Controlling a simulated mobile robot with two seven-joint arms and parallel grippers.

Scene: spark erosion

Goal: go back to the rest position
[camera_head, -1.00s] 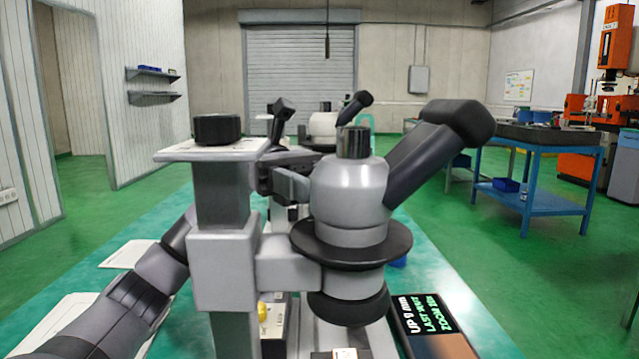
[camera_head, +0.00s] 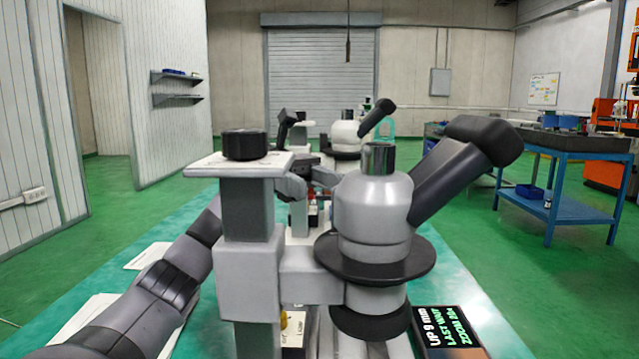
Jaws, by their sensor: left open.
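My left arm comes in from the lower left and passes behind the column of a large grey microscope (camera_head: 372,215). My left gripper (camera_head: 318,180) is partly hidden behind this microscope, beyond its column and to the left of its head. It is open, and I see nothing held in it. Its fingertips are hard to make out. My right gripper is not in view.
The microscope stands close in front on a long green bench (camera_head: 455,265). A black display panel (camera_head: 440,325) lies at its right. White papers (camera_head: 150,255) lie at the left. Another microscope (camera_head: 345,133) stands farther back. A blue table (camera_head: 570,165) is at the right.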

